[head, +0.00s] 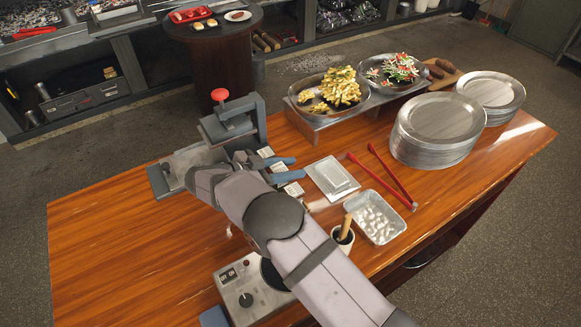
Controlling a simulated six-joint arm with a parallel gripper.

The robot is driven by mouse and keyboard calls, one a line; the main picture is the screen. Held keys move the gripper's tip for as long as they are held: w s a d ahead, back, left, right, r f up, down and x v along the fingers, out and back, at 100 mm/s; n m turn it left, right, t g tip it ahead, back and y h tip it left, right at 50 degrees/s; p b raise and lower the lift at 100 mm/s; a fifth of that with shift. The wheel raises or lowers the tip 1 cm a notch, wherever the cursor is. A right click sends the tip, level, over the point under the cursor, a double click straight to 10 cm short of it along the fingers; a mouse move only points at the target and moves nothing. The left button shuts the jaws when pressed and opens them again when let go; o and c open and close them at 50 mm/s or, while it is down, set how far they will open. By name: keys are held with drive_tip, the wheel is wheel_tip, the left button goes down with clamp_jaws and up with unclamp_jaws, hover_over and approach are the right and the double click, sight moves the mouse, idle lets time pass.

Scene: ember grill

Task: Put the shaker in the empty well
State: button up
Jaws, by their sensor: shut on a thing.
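My gripper (287,169) is at the middle left of the wooden table, its two blue-grey fingers pointing right. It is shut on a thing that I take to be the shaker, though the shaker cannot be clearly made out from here. Small pale labelled pieces show behind, between and just in front of the fingers, in a row. My forearm and wrist cover the area to the left and below. The wells cannot be made out, so I cannot tell which is empty.
A press with a red knob (220,95) stands behind my wrist. Right of the gripper lie a flat metal tray (331,179), red tongs (378,180) and a foil tray (374,218). Plate stacks (437,130) stand farther right. A burner unit (244,298) is in front.

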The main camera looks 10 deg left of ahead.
sight(272, 171)
drive_tip(key=o, duration=1.2)
drive_tip(key=b+v, duration=0.2)
drive_tip(key=v, duration=0.3)
drive_tip(key=shift+s+a+b, duration=0.2)
drive_tip(key=shift+b, duration=0.15)
drive_tip(key=shift+v, duration=0.9)
drive_tip(key=shift+d+r, duration=0.1)
drive_tip(key=shift+r, duration=0.05)
